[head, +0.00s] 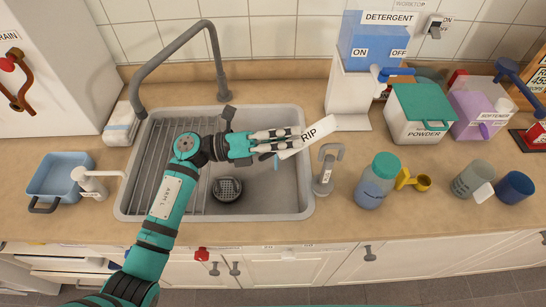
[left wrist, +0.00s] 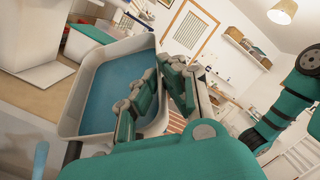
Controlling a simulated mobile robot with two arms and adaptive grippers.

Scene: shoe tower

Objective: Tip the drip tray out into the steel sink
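My left gripper (head: 296,139) is shut on the edge of the drip tray (head: 316,133) and holds it above the right part of the steel sink (head: 307,195). In the head view the white tray shows nearly edge-on, with part of its label hidden by the fingers. The left wrist view shows the tray (left wrist: 147,42) beyond my left gripper (left wrist: 168,75), with blue inside; whether this is all liquid I cannot tell. A small blue patch (head: 264,157) shows just below the gripper, over the basin. My right gripper is out of view.
The grey faucet (head: 215,50) arches behind the sink. The detergent dispenser (head: 348,100) is behind right. A blue tub (head: 60,178) sits left.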

